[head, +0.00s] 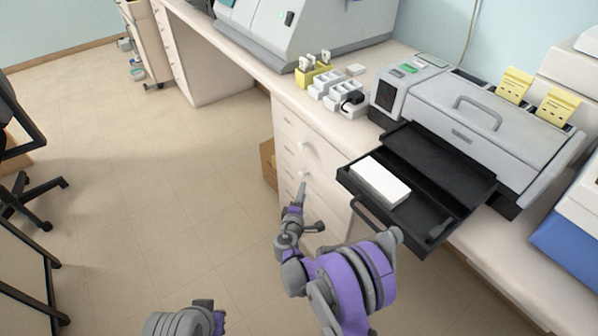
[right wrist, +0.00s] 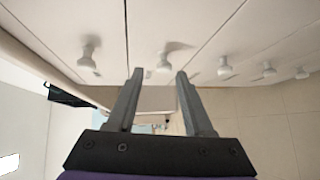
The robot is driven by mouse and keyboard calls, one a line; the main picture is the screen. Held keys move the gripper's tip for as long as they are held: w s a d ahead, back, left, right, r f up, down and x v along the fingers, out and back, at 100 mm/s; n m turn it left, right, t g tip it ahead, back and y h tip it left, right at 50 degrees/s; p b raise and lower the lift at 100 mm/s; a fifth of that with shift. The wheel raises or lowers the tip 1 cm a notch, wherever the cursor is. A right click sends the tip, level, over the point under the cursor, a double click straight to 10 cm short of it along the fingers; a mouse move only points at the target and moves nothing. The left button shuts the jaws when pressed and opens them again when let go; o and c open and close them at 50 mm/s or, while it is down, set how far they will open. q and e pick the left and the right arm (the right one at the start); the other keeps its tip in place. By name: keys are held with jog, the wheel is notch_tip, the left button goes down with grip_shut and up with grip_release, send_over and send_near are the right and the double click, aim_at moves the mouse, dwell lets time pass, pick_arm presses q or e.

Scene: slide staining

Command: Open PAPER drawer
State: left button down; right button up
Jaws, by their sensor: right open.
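A cream cabinet (head: 292,122) under the bench has a column of drawers with round pale knobs. Drawer knobs (head: 306,146) show in the head view, and several in a row show in the right wrist view (right wrist: 223,68). No PAPER label can be read on any drawer front. My right gripper (head: 302,186) is in front of these drawer fronts. In the right wrist view my right gripper (right wrist: 158,74) is open, with one knob (right wrist: 163,62) seen between the fingertips; nothing is held. The drawers look shut. My left gripper is not in view.
A grey machine (head: 480,120) on the bench has a black tray (head: 430,212) sticking out over the bench edge, right of my right arm, with a white block (head: 381,181) in it. A brown box (head: 268,163) stands beside the cabinet.

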aim_at(301, 178)
jog(key=shift+n+t+y, duration=0.3)
jog(key=shift+n+y, duration=0.1)
jog(key=shift+n, duration=0.1)
jog(key=x, duration=0.3)
jog(key=a+f+x, duration=0.1)
jog(key=x, duration=0.3)
jog(key=a+b+x, duration=0.1)
jog(key=x, duration=0.3)
jog(key=shift+w+f, duration=0.1)
jog(key=shift+f, duration=0.2)
jog(key=shift+c, duration=0.3)
grip_shut()
dwell(0.3)
